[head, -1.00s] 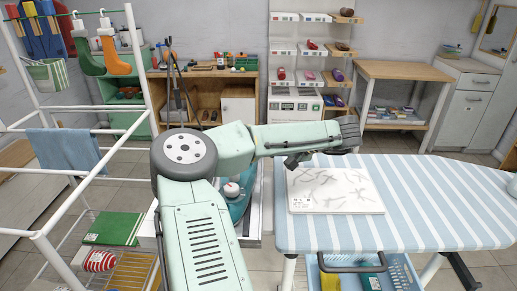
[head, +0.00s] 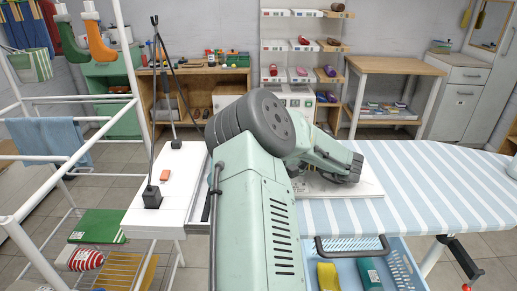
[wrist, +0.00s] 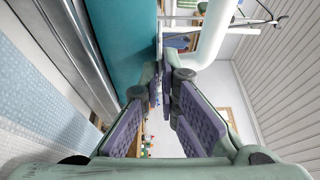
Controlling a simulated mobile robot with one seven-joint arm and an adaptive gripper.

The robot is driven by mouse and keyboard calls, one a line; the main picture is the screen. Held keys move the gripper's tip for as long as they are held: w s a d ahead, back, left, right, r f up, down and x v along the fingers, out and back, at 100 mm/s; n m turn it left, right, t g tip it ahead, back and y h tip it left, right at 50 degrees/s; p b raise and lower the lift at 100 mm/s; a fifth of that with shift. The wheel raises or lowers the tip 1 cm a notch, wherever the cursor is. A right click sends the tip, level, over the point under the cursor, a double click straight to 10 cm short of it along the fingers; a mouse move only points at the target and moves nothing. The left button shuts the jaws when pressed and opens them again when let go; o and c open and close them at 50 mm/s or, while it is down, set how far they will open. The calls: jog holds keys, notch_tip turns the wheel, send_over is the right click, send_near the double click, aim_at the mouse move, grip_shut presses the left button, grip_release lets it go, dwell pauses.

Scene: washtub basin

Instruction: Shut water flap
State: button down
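I cannot clearly pick out the water flap in either view. In the head view a white washtub unit (head: 140,215) stands left of my arm, which hides its right part. Two thin dark uprights on black feet and a small orange piece (head: 165,175) are on its top. My gripper (wrist: 163,84) shows in the wrist view, its purple-padded fingers apart with a narrow gap and nothing visible between them. A thick white curved pipe (wrist: 212,35) is just beyond the right finger, and a broad teal surface (wrist: 127,45) is beyond the left one. Contact cannot be told.
A striped ironing board (head: 430,190) fills the right side, with a blue basket (head: 398,262) below its front edge. A white drying rack (head: 45,205) stands at left. A workbench (head: 230,82) and shelves are at the back. Bare floor lies between.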

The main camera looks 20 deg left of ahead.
jog(key=c, duration=2.3)
grip_release()
jog(key=shift+o, duration=0.9)
